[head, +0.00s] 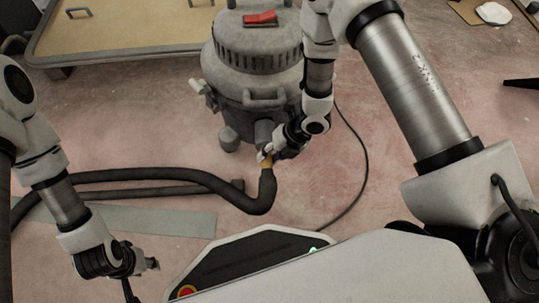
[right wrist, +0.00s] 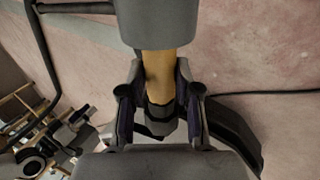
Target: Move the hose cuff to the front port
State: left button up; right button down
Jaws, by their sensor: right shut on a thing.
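The grey shop vacuum (head: 252,75) stands upright at the top centre of the head view. Its front port (head: 264,129) is a short grey stub low on its body; what looks like this stub fills the top of the right wrist view (right wrist: 158,20). The tan hose cuff (head: 267,161) is on the end of the black hose (head: 262,197). My right gripper (head: 265,155) is shut on the cuff, which shows between the fingers (right wrist: 166,72). The cuff's upper end meets the stub in the picture; I cannot tell how deep it sits. My left gripper (head: 143,268) is low at left, away from the hose.
The hose runs left along the floor past a flat grey strip (head: 150,221). A thin black cable (head: 362,165) curves on the floor right of the vacuum. A shallow tan tray-like table (head: 125,32) stands at the upper left. Floor right of the vacuum is mostly clear.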

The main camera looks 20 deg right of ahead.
jog(key=shift+w+d, duration=0.1)
jog(key=shift+w, duration=0.35)
jog(key=c, duration=0.7)
grip_release()
jog(key=shift+c, duration=0.2)
jog(key=shift+s, duration=0.1)
jog(key=v, duration=1.2)
